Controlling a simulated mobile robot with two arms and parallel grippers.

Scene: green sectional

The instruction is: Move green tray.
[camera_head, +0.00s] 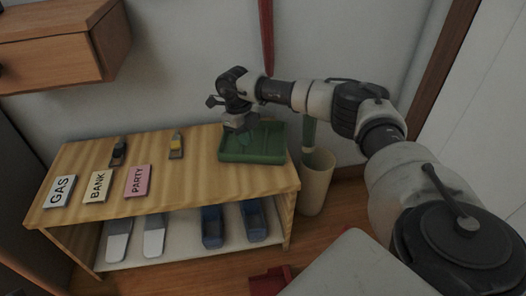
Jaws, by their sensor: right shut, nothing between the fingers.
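The green tray (262,149) lies flat at the right end of the wooden table top (200,180). A small green thing shows in or on the tray under my gripper; I cannot tell what it is. My right arm comes in from the right and reaches over the tray. My right gripper (238,124) is above the tray's left back part, shut, with nothing held. Its fingers are small in the view and partly hide the tray's left back corner. My left gripper is not in view.
Labelled cards GAS (59,191), BANK (98,185) and PARTY (138,181) lie on the left of the table. Two small stapler-like things (177,146) stand behind. Grey and blue items sit on the lower shelf. A beige bin (316,182) stands right of the table. A drawer (48,62) overhangs upper left.

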